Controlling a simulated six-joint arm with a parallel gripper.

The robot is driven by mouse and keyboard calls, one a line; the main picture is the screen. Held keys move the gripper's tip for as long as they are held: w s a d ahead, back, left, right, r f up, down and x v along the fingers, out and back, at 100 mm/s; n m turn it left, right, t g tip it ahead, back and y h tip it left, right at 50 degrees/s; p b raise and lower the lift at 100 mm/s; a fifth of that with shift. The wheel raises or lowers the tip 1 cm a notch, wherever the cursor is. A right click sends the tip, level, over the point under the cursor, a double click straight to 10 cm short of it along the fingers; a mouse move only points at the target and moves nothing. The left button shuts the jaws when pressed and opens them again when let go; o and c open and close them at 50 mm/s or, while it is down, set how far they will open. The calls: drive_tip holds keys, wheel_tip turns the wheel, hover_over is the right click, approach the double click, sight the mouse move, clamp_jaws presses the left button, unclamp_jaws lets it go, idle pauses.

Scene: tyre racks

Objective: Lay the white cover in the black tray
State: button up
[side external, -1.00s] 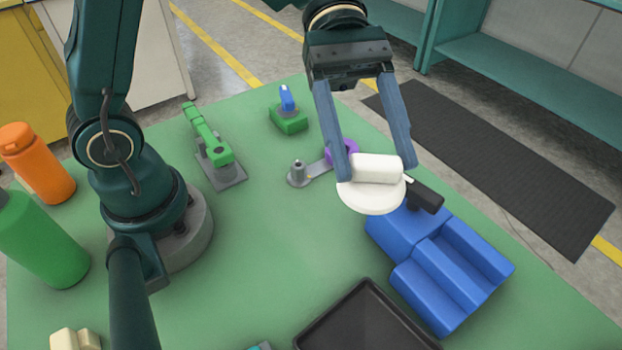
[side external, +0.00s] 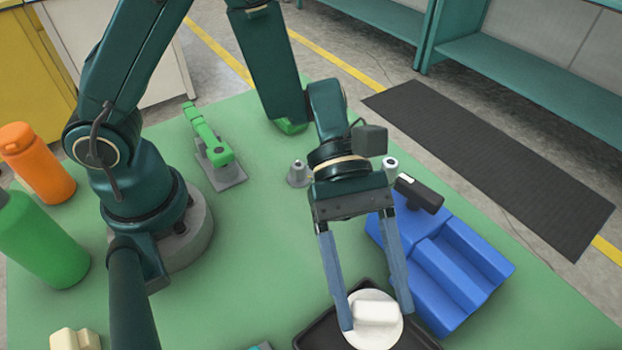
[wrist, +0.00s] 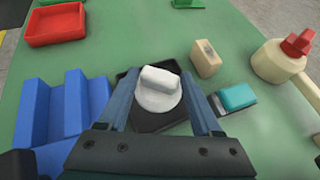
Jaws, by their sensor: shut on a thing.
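The white cover (side external: 373,329) is a round disc with a block-shaped handle on top. The black tray (side external: 322,336) lies on the green table, cut off by the lower edge of the side view. The cover appears over the tray in the side view. In the wrist view the cover (wrist: 159,92) also appears within the tray's (wrist: 150,124) outline, between my fingers. I cannot tell whether the cover touches the tray floor.
A blue stepped block (side external: 440,268) stands right of the tray. A red tray (wrist: 55,24) is at upper left.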

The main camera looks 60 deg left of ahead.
sight(369, 328)
drive_tip(key=shift+x, duration=1.2)
drive_tip(key=shift+s+f, duration=0.15)
drive_tip(key=shift+f, duration=1.9)
drive_tip(key=o, duration=1.3)
drive_tip(key=shift+o, duration=0.2)
